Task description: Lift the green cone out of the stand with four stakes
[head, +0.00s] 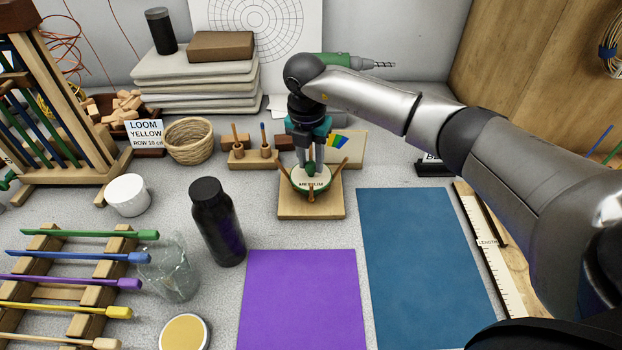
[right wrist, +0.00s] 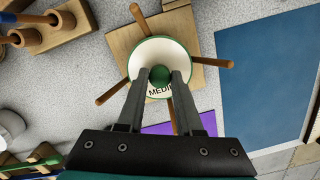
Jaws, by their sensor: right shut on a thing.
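The green cone (head: 300,184) has a white face with dark lettering, a green rim and a green knob (right wrist: 159,74) in its middle. It sits among the stakes of the wooden stand (head: 333,209), whose square base also shows in the right wrist view (right wrist: 122,43). The stakes lean outward around the rim, one of them in front (head: 311,195). My right gripper (head: 311,164) points straight down, and its fingers (right wrist: 160,78) are shut on the knob. I cannot tell whether the cone still rests on the stand. My left gripper is not in view.
A small peg block (head: 238,160) stands left of the stand, and a black bottle (head: 217,222) at front left. A purple mat (head: 302,298) and a blue mat (head: 425,260) lie in front, both bare. A drill (head: 345,61) lies behind my right arm.

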